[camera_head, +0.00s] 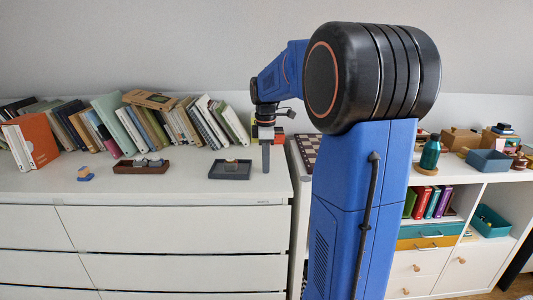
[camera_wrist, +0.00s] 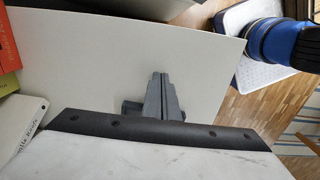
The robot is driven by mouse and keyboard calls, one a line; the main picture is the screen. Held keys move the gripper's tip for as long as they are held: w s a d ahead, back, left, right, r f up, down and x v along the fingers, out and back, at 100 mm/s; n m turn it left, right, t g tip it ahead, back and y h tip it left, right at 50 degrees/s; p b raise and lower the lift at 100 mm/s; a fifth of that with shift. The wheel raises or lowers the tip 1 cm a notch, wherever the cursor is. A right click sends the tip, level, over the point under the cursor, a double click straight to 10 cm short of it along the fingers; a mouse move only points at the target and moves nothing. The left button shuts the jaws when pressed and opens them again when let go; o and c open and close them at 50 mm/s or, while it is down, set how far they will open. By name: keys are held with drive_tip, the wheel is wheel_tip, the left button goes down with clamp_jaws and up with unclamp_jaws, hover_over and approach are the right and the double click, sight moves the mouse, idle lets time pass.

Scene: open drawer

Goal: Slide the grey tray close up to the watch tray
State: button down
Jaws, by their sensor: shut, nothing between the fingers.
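The grey tray (camera_head: 230,176) lies on the white dresser top, with a small tan item in it. The watch tray (camera_head: 141,170) is a dark brown tray holding small grey and reddish items. It stands to the left of the grey tray, with a clear gap between them. My gripper (camera_head: 265,168) is shut and empty, pointing down just right of the grey tray; I cannot tell whether it touches the tray or the top. Its closed fingers (camera_wrist: 163,98) also show in the wrist view, where neither tray can be made out for certain.
A row of leaning books (camera_head: 140,125) lines the back of the dresser. A small blue and orange item (camera_head: 85,174) lies left of the watch tray. The dresser's right edge is close to my gripper. The front strip of the top is bare.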

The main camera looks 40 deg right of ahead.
sight(255, 172)
drive_tip(key=shift+w+a+r, duration=0.1)
drive_tip(key=shift+w+a, duration=0.45)
drive_tip(key=shift+a, duration=0.25)
drive_tip(key=shift+w+a+r, duration=0.1)
drive_tip(key=shift+w+a, duration=0.4)
drive_tip(key=shift+a, duration=0.3)
drive_tip(key=w+a, duration=0.3)
drive_tip(key=a, duration=0.1)
drive_tip(key=w+a, duration=0.3)
drive_tip(key=a, duration=0.2)
drive_tip(key=w+a, duration=0.3)
drive_tip(key=a, duration=0.1)
drive_tip(key=shift+a, duration=0.15)
